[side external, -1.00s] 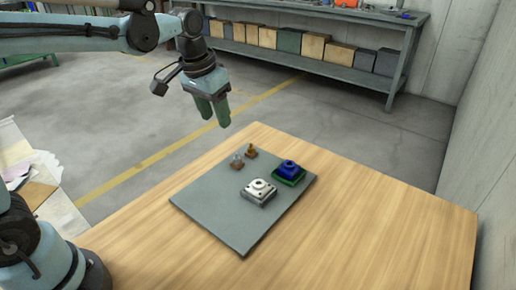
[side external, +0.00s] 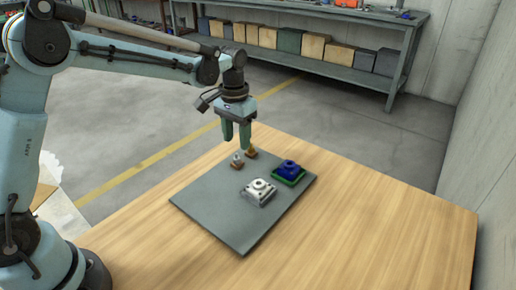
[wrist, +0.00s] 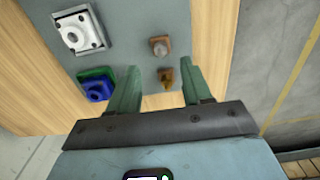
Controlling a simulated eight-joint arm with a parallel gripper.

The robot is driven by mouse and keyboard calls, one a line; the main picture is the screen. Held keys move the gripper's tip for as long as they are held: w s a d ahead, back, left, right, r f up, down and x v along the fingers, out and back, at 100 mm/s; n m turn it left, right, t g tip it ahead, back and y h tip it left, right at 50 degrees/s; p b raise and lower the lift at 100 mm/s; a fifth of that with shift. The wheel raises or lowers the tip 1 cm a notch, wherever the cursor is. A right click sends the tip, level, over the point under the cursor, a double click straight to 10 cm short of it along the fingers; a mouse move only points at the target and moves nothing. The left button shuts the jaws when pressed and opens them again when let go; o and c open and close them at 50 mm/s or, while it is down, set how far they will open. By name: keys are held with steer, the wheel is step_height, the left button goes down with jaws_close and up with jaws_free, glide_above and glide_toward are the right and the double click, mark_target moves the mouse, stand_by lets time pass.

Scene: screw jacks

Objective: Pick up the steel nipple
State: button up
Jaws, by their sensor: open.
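The steel nipple (side external: 237,158) is a small grey piece on a brown square base, standing on the grey mat. It also shows in the wrist view (wrist: 159,44), at the upper middle. A similar brass-coloured nipple (side external: 251,151) stands beside it, seen in the wrist view (wrist: 166,75) nearer my fingers. My gripper (side external: 236,144) is open and empty, pointing down over the far corner of the mat, near both nipples. In the wrist view, my gripper (wrist: 159,70) has its green fingers either side of the brass nipple in the picture, with the steel one beyond. The exact height gap is unclear.
The grey mat (side external: 222,215) lies on a wooden table (side external: 380,225). A white block (side external: 258,192) with a round boss and a blue block (side external: 290,167) on a green base stand on it. A workbench with boxes (side external: 340,53) is behind. The mat's front is clear.

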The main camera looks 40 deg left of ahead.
mark_target(237, 158)
steer(key=shift+s+a+f, duration=0.1)
steer(key=shift+f, duration=2.9)
jaws_close()
